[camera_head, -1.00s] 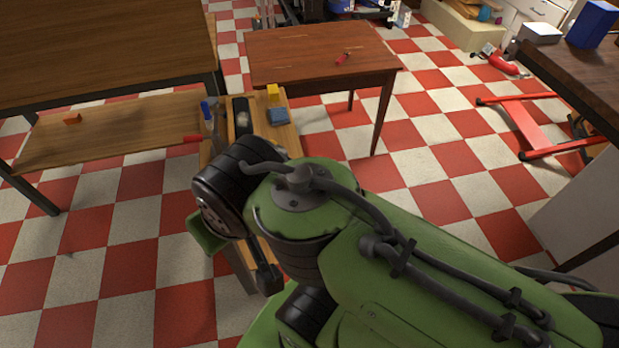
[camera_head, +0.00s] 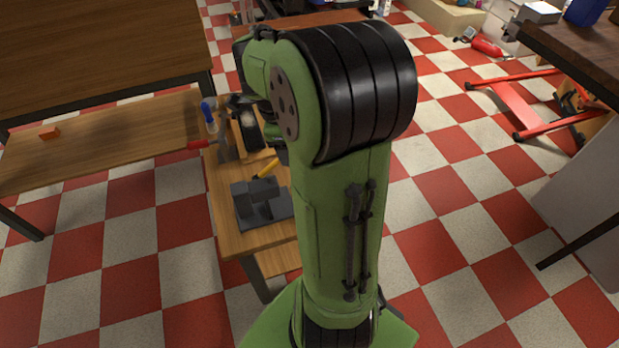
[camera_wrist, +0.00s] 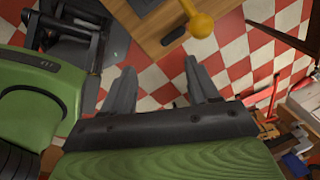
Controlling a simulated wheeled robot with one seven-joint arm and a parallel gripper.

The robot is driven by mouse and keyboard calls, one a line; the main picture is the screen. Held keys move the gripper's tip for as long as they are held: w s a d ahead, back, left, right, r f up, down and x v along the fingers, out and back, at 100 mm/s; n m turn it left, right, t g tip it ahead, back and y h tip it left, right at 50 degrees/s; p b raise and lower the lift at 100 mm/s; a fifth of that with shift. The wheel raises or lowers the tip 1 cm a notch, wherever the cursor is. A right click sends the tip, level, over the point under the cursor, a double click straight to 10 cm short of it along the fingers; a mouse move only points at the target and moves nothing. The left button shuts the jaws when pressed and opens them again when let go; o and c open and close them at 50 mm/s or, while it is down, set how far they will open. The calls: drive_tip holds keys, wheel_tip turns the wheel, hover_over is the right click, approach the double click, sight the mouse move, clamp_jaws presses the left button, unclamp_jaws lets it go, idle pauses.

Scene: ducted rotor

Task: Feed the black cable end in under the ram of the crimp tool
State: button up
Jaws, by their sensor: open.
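A dark grey block-shaped tool (camera_head: 262,205) with a yellow handle (camera_head: 267,168) stands on the small wooden bench (camera_head: 232,238) in the head view; it looks like the crimp tool. A yellow knob (camera_wrist: 202,25) on a shaft shows at the top of the wrist view, beyond the fingertips. My gripper (camera_wrist: 160,78) is open with nothing between its two grey fingers. In the head view my arm hides most of the gripper.
An orange block (camera_head: 49,132) lies on the low wooden shelf (camera_head: 120,135). A red metal frame (camera_head: 510,105) stands on the right. Checkered floor is clear at front left.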

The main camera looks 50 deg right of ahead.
drive_tip(key=s+d+f+m+y+b, duration=0.2)
drive_tip(key=d+f+m, duration=0.9)
drive_tip(key=m, duration=0.2)
drive_tip(key=f+b, duration=0.1)
drive_tip(key=f, duration=0.2)
drive_tip(key=f+b, duration=0.1)
drive_tip(key=f, duration=0.6)
drive_tip(key=shift+s+a+b, duration=0.2)
drive_tip(key=shift+a+b, duration=0.05)
drive_tip(key=shift+b, duration=0.15)
drive_tip(key=f, duration=0.1)
drive_tip(key=f+b, duration=0.1)
drive_tip(key=f, duration=0.1)
drive_tip(key=f+b, duration=0.1)
drive_tip(key=f, duration=0.1)
drive_tip(key=shift+d+f, duration=0.25)
drive_tip(key=shift+r, duration=0.15)
clamp_jaws()
drive_tip(key=shift+r, duration=0.15)
